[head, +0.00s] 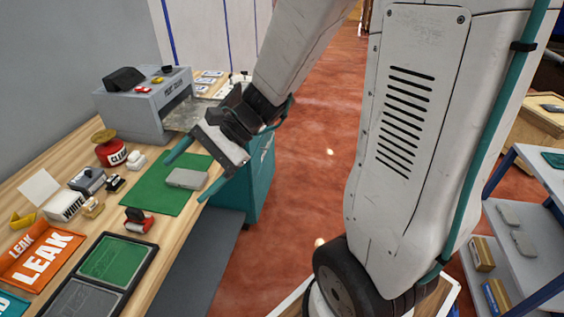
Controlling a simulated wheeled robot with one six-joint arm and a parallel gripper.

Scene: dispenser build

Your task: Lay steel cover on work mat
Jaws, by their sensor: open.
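The steel cover appears to be the light grey rounded slab (186,179). It lies flat on the green work mat (140,188), near the mat's right side. My gripper (197,169) is open, with its two teal fingers spread wide. In the picture the slab shows between and just below the fingers, and nothing is held. I cannot tell how high the fingers are above the mat. The gripper and the arm hide part of the bench behind them.
A grey machine (150,105) stands behind the mat. A red tin (110,150), small tools and a red-and-black item (138,221) sit around the mat. Shelves (500,262) at right hold similar grey slabs.

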